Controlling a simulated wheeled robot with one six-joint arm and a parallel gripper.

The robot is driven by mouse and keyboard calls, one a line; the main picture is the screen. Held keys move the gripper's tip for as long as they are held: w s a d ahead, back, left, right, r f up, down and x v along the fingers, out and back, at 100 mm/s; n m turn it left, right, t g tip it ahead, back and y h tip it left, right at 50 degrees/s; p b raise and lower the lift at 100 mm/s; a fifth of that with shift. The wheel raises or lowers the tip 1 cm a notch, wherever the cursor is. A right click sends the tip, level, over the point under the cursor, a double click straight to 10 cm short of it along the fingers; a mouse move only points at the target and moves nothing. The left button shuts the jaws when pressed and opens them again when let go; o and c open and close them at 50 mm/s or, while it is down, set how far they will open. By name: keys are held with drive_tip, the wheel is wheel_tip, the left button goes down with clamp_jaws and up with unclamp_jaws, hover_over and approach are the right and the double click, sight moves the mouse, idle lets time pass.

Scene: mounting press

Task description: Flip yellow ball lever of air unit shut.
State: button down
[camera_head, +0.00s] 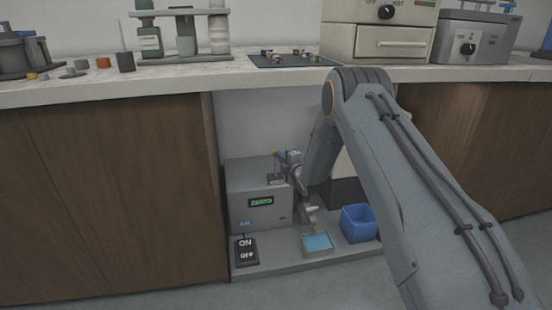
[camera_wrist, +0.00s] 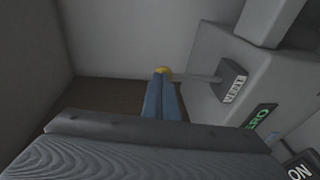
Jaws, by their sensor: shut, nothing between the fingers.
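The air unit (camera_head: 240,209) is a grey box with a green lit display, low in the bay under the counter. A small dark block (camera_head: 277,179) sits on its top; in the wrist view the block (camera_wrist: 232,82) bears a label that seems to read VENT. A thin rod runs from it to the yellow ball (camera_wrist: 163,70). In the head view the ball (camera_head: 275,153) is above the block, so the lever stands roughly upright. My gripper (camera_head: 287,157) is shut and empty, its blue fingertips (camera_wrist: 160,76) right at the ball. I cannot tell whether they touch it.
A black ON/OFF switch (camera_head: 246,250) stands before the unit. To the right are a shallow tray (camera_head: 318,251) with a light blue inside, and a blue bin (camera_head: 358,223). The counter (camera_head: 110,87) overhangs the bay, and a wooden cabinet side (camera_head: 208,150) closes its left.

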drive_tip(key=shift+a+r, duration=0.1)
drive_tip(key=shift+a, duration=0.1)
drive_tip(key=r+p+v, duration=0.1)
drive_tip(key=p+v, duration=0.5)
drive_tip(key=v, duration=0.8)
drive_tip(key=shift+d, duration=0.3)
drive_tip(key=shift+w+a, duration=0.1)
